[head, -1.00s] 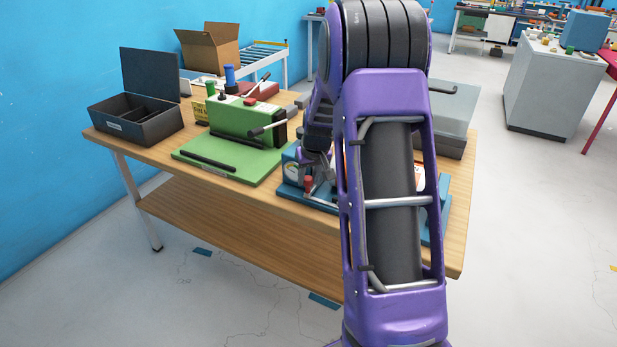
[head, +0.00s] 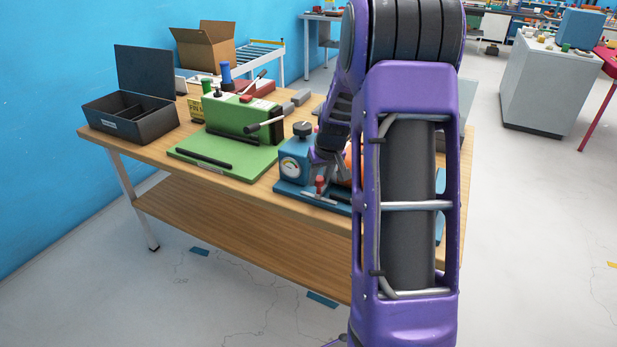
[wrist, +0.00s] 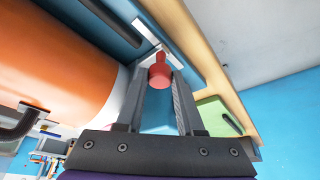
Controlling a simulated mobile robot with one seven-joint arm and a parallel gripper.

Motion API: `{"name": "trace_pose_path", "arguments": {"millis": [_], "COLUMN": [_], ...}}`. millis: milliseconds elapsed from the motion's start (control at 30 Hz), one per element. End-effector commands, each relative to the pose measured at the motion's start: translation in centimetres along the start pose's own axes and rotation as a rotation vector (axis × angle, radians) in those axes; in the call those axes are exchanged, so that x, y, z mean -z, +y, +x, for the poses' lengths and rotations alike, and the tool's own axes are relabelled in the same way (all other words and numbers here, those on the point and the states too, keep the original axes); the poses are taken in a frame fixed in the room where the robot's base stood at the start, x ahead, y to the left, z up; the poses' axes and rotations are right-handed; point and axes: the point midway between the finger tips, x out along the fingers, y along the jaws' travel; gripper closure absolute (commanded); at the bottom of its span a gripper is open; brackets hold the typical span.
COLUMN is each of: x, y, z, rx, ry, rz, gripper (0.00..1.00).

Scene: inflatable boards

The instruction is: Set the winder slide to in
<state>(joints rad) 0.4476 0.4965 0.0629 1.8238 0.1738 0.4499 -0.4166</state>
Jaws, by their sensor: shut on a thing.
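The winder is a blue machine (head: 296,150) with a round gauge and a dark top knob; my arm hides its right part. A slide with a red knob (head: 319,184) stands over a pale metal track (head: 312,196) on its blue base. The red knob also shows in the wrist view (wrist: 160,75), between the two fingertips. My gripper (head: 322,172) is shut on this knob from above. An orange roll (wrist: 60,60) fills the left of the wrist view. I can read no in or out marking on the track.
A green machine (head: 238,114) on a green base stands to the left of the winder. A dark open box (head: 140,124) sits at the table's left end. The wooden table's (head: 225,189) front edge runs close to the winder base.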

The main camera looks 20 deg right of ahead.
Motion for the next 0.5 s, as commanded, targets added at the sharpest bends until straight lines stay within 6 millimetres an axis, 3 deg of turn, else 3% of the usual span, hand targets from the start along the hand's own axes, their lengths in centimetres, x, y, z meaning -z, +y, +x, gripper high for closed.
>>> {"name": "trace_pose_path", "arguments": {"millis": [333, 367, 500], "x": [-0.52, -0.54, -0.52], "y": [0.69, 0.70, 0.64], "z": [-0.25, -0.25, -0.23], "rx": [-0.004, -0.004, -0.003], "ry": [-0.002, -0.002, -0.002], "rz": [0.000, 0.000, 0.000], "gripper": [1.00, 0.60, 0.35]}}
